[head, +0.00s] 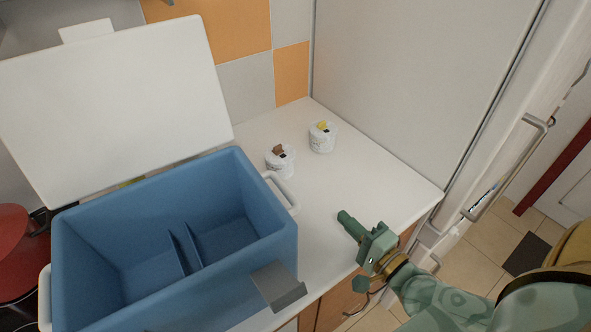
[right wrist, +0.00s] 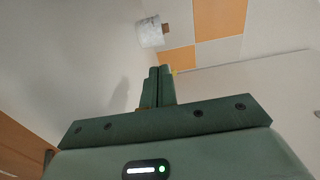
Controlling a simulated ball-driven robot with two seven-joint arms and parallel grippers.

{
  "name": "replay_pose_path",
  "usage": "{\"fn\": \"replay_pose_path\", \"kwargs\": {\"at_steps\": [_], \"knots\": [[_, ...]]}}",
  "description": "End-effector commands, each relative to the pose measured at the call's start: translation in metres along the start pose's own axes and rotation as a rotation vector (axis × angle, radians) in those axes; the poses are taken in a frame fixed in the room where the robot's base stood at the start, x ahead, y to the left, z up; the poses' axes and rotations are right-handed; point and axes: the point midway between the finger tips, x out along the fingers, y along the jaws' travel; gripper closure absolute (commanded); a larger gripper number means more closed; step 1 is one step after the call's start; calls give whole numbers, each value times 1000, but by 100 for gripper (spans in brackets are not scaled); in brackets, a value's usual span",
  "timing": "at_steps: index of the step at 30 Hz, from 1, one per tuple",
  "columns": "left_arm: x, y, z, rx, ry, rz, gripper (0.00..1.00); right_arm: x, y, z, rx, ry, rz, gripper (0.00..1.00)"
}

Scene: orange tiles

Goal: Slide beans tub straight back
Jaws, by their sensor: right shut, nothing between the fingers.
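Two white tubs stand on the white counter. One, with a brown label (head: 281,160), is nearer the blue cooler; the other, with a yellow label (head: 322,137), is farther back and to the right. I cannot read which is the beans tub; the brown picture may be beans. My right gripper (head: 345,217) is shut and empty over the counter's front right part, apart from both tubs. In the right wrist view its closed fingers (right wrist: 160,85) point toward the back wall. The brown-labelled tub (right wrist: 150,33) shows beyond them; a yellow bit peeks out beside them. My left gripper is not in view.
The blue cooler (head: 275,232), its white lid raised, fills the left of the counter. A tiled wall (head: 245,90) closes the back and a tall pale panel (head: 400,90) the right. Bare counter (head: 385,185) lies between the gripper and the tubs.

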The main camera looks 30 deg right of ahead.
Motion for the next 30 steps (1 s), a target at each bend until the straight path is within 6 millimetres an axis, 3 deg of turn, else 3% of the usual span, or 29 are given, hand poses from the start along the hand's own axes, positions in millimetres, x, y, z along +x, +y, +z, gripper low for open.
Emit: {"fn": "replay_pose_path", "kwargs": {"at_steps": [3,18,24,30], "knots": [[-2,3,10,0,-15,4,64,28,-2,0,1,3,-5,100],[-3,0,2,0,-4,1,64,137,-1,0,1,1,-3,100],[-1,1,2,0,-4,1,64,171,0,0,1,0,-2,100],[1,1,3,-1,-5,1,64,186,0,0,-1,-1,0,100]]}}
